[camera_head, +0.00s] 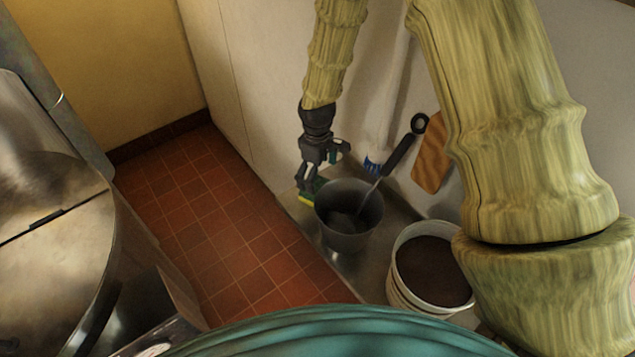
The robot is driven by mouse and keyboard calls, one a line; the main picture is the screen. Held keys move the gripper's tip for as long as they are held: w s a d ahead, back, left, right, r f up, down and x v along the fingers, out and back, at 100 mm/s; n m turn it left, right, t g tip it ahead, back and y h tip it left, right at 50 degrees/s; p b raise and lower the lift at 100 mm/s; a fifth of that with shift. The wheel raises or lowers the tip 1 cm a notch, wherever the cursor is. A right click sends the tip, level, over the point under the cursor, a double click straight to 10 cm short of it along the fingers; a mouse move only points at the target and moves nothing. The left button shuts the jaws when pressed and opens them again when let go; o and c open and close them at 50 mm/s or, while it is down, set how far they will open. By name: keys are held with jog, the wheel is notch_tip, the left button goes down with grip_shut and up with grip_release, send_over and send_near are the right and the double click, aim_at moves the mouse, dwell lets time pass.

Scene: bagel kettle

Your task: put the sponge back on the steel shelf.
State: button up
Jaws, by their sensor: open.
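The sponge (306,198), yellow with a green side, shows as a small patch at the left edge of the steel shelf (348,268), just left of the dark grey pot. My gripper (311,184) points down right above the sponge, its fingers open and close to it. The fingers hide part of the sponge. I cannot tell whether they touch it or whether the sponge rests fully on the shelf.
The dark pot (348,242) with a black-handled utensil (402,146) stands beside my gripper. A white bucket (400,291) of dark contents, a wooden board (431,155) and a blue-bristled brush (373,166) are to the right. Red tiled floor (215,225) lies open left.

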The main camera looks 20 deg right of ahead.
aim_at(317, 188)
jog(key=shift+r+b, duration=0.9)
jog(key=shift+r, duration=2)
